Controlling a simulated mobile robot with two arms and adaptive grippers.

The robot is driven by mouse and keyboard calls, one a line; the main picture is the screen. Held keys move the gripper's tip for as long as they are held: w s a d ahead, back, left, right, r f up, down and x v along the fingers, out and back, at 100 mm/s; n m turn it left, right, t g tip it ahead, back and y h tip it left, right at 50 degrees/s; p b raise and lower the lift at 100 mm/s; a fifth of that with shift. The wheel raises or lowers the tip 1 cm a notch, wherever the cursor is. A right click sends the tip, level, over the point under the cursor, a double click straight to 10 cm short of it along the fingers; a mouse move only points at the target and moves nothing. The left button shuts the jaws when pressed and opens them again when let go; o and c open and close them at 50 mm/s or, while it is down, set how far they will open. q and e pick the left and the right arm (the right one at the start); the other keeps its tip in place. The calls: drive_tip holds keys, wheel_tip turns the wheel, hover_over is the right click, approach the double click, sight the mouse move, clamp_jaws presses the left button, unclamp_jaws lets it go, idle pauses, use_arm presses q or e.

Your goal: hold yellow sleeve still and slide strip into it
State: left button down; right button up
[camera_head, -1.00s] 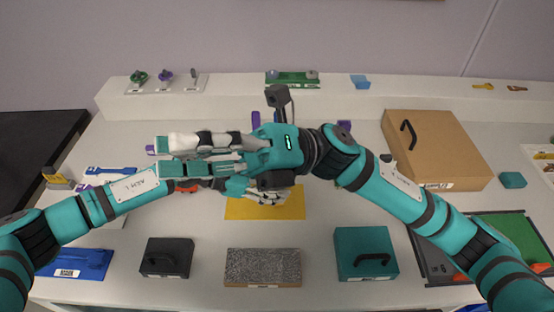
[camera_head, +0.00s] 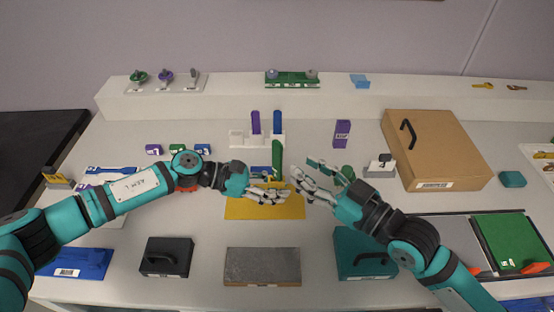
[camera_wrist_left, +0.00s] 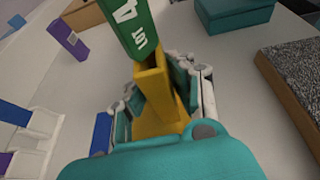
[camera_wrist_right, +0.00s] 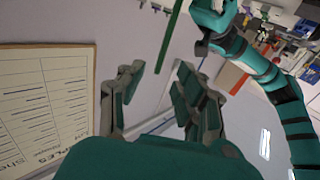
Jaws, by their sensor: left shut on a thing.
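The yellow sleeve (camera_wrist_left: 153,92) stands between the fingers of my left gripper (camera_wrist_left: 165,80), which is shut on it. In the head view this gripper (camera_head: 272,196) is low over the yellow mat (camera_head: 240,211). The green strip (camera_head: 277,158), marked LOT 4 in the left wrist view (camera_wrist_left: 138,27), stands upright with its lower end at the sleeve's mouth. How deep it sits in the sleeve is hidden. My right gripper (camera_head: 312,178) is open and empty, to the right of the strip. In the right wrist view its fingers (camera_wrist_right: 158,78) are apart and the strip (camera_wrist_right: 170,32) lies beyond them.
Behind the strip a white rack (camera_head: 236,139) holds a purple strip (camera_head: 256,123) and a blue strip (camera_head: 277,122). A purple block (camera_head: 342,133) stands to its right. A grey rough slab (camera_head: 262,265), a black case (camera_head: 167,257) and a teal case (camera_head: 350,240) lie in front.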

sight(277, 147)
drive_tip(key=x, duration=0.8)
drive_tip(key=shift+w+a+f, duration=0.1)
drive_tip(key=shift+w+a, duration=0.05)
drive_tip(key=shift+a, duration=0.25)
drive_tip(key=shift+d, duration=0.1)
clamp_jaws()
